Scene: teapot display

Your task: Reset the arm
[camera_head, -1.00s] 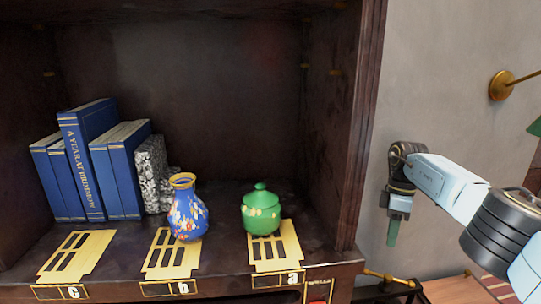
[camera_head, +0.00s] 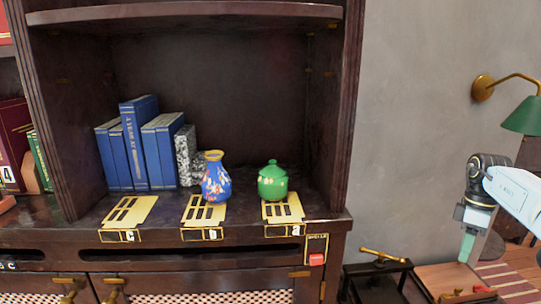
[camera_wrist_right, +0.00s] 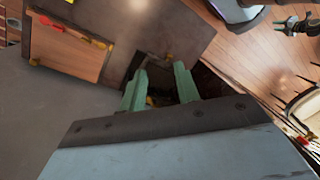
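My right gripper (camera_head: 467,246) hangs at the right of the head view, well to the right of the cabinet, fingers pointing down. In the right wrist view its two green fingers (camera_wrist_right: 160,86) stand apart with nothing between them, so it is open and empty. My left gripper is not in the head view. A blue floral vase (camera_head: 216,180) stands upright on the gold plate marked b (camera_head: 190,220). A green lidded pot (camera_head: 272,183) stands upright on the gold plate marked a (camera_head: 291,212). The gold plate marked c (camera_head: 131,209) is bare.
Blue books (camera_head: 140,145) and a grey speckled block (camera_head: 187,155) stand at the back left of the shelf. A red button (camera_head: 316,259) is on the cabinet front. A green lamp (camera_head: 524,115) is on the wall. A low table (camera_head: 448,278) stands below the right gripper.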

